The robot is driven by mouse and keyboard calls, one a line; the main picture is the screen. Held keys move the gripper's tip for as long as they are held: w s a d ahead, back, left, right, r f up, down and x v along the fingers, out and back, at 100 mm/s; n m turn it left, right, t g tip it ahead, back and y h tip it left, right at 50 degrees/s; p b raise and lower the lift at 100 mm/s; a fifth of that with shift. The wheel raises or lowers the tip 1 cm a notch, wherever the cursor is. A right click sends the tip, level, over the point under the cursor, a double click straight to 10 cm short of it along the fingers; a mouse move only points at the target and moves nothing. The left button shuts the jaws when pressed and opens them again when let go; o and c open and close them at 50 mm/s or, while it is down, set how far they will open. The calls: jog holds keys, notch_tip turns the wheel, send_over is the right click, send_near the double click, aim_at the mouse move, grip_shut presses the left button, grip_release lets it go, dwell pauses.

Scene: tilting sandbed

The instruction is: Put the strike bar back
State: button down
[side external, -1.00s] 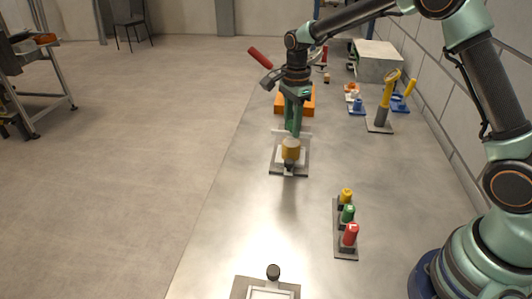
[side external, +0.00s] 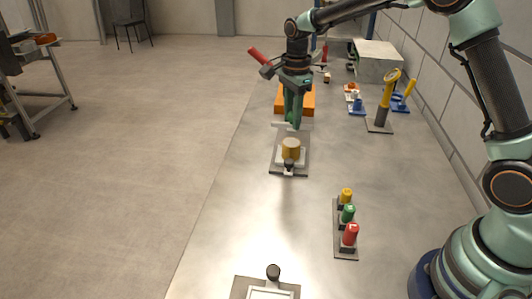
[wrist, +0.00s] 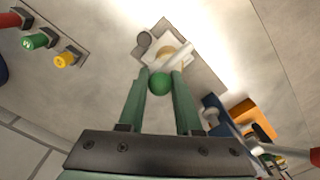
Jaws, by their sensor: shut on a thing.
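My gripper (wrist: 161,84) is shut on a green ball-shaped knob (wrist: 160,83), seen between the fingertips in the wrist view. A pale bar (wrist: 180,53) shows just beyond the knob and seems joined to it; I take it as the strike bar. In the side view the pale bar (side external: 302,126) lies crosswise under my gripper (side external: 292,122), at the far end of a grey plate (side external: 276,169). Whether it touches the plate, I cannot tell. A tan round piece (side external: 291,149) sits on the plate, nearer the camera than the bar. The bar partly covers it in the wrist view.
An orange block (side external: 308,98) and a red-handled lever (side external: 258,56) stand behind. A rack with yellow, green and red knobs (side external: 348,214) is front right. Yellow-handled tools (side external: 382,115) stand back right. Another plate (side external: 240,288) is at the front. The table between is clear.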

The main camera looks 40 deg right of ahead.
jog(key=s+a+r, duration=0.4)
jog(key=s+a, duration=0.2)
jog(key=a, duration=0.3)
notch_tip(320, 180, up, 3)
send_over(279, 238)
notch_tip(279, 238, down, 20)
jog(key=c, duration=0.6)
grip_release()
jog(key=shift+f, duration=0.15)
